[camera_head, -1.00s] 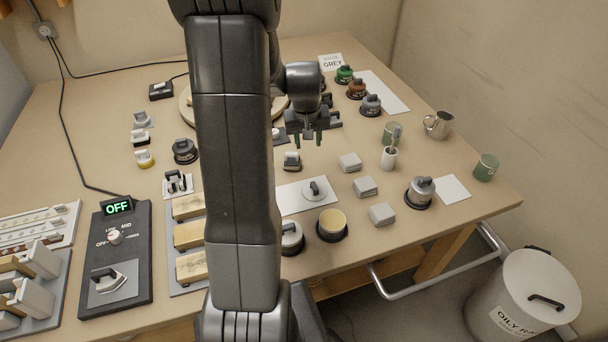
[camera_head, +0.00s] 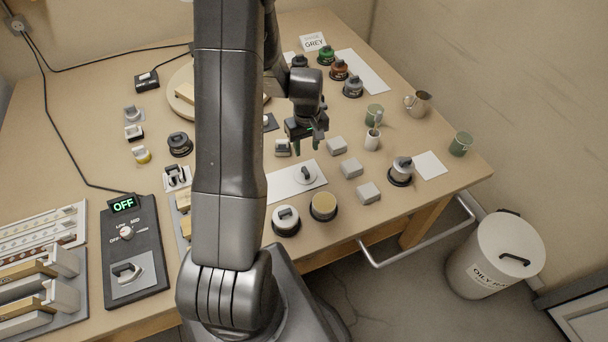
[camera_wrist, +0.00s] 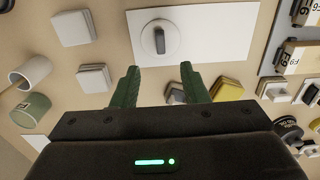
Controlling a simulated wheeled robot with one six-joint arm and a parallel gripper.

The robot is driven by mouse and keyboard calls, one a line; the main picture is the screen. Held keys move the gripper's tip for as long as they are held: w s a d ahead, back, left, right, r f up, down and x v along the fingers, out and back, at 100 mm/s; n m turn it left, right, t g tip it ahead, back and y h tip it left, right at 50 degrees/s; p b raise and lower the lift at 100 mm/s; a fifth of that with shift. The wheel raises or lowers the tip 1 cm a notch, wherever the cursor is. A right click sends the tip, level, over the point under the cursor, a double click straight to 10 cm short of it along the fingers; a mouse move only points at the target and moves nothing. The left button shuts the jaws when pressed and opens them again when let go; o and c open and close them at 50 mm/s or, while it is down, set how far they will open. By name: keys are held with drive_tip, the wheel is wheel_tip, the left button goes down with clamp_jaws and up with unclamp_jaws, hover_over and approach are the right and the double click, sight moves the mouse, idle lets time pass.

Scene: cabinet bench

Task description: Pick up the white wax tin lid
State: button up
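The white wax tin lid (camera_head: 306,176) is a round white disc with a dark handle. It lies flat on a white sheet (camera_head: 283,186) near the front of the bench. It also shows in the wrist view (camera_wrist: 160,39), at the top and ahead of the fingertips. My gripper (camera_head: 309,143) hangs above the bench behind the lid, pointing down. In the wrist view my gripper (camera_wrist: 160,80) has its two green fingers apart with nothing between them. An open tin of yellowish wax (camera_head: 323,206) stands in front of the sheet.
A lidded pale tin (camera_head: 286,220) stands beside the open tin. Grey-white blocks (camera_head: 351,168) lie right of the sheet, with a lidded grey tin (camera_head: 401,171) beyond. A white cup (camera_head: 372,140) and green mugs (camera_head: 461,143) stand farther right. A small block (camera_head: 283,148) lies near my gripper.

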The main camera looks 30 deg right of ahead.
sight(306, 170)
drive_tip(key=f+b, duration=0.1)
drive_tip(key=f, duration=0.2)
drive_tip(key=f+b, duration=0.2)
drive_tip(key=f, duration=0.2)
drive_tip(key=f+b, duration=0.2)
drive_tip(key=f, duration=0.2)
drive_tip(key=shift+w+f, duration=0.15)
drive_tip(key=shift+w, duration=0.1)
clamp_jaws()
